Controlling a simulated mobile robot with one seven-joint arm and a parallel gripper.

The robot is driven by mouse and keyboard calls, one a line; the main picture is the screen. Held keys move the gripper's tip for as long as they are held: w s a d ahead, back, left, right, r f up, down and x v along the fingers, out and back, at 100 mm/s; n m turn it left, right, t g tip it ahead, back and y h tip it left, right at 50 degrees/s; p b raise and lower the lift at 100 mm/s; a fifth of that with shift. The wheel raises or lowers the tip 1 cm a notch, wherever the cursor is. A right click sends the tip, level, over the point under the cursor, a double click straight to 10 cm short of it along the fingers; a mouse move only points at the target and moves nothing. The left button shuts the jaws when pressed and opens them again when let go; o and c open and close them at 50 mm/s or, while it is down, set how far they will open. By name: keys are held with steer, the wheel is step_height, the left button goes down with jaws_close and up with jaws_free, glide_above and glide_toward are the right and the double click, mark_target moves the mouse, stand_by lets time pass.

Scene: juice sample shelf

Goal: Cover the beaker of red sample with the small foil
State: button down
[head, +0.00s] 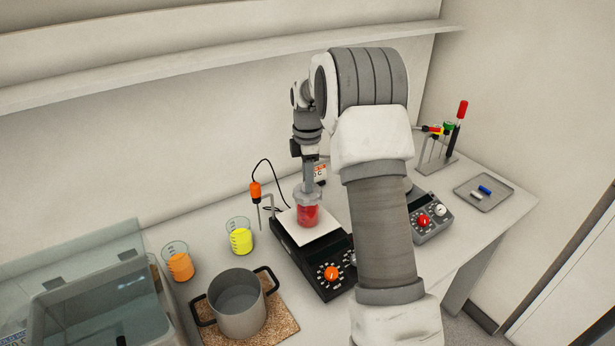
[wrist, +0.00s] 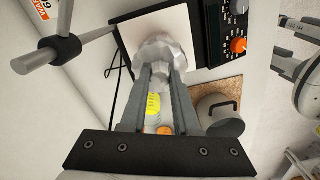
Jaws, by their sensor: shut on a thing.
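The beaker of red sample (head: 308,217) stands upright on the white top of a hotplate (head: 333,262). The small foil (head: 307,198), silvery and crinkled, is at the beaker's mouth; in the wrist view the foil (wrist: 158,52) shows at my fingertips. My gripper (head: 308,184) points down right above the beaker and is shut on the foil; its two fingers (wrist: 161,72) also show in the wrist view. The red beaker is hidden below the foil in the wrist view. I cannot tell whether the foil rests fully on the rim.
A yellow beaker (head: 240,240), an orange beaker (head: 179,264) and a grey pot (head: 238,307) on a cork mat stand left. An orange-topped probe (head: 255,191) stands close behind. A clear bath (head: 90,290) is far left. Another hotplate (head: 431,219) and a tray (head: 484,194) are right.

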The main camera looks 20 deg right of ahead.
steer(key=shift+f, duration=0.45)
steer(key=c, duration=0.6)
jaws_free()
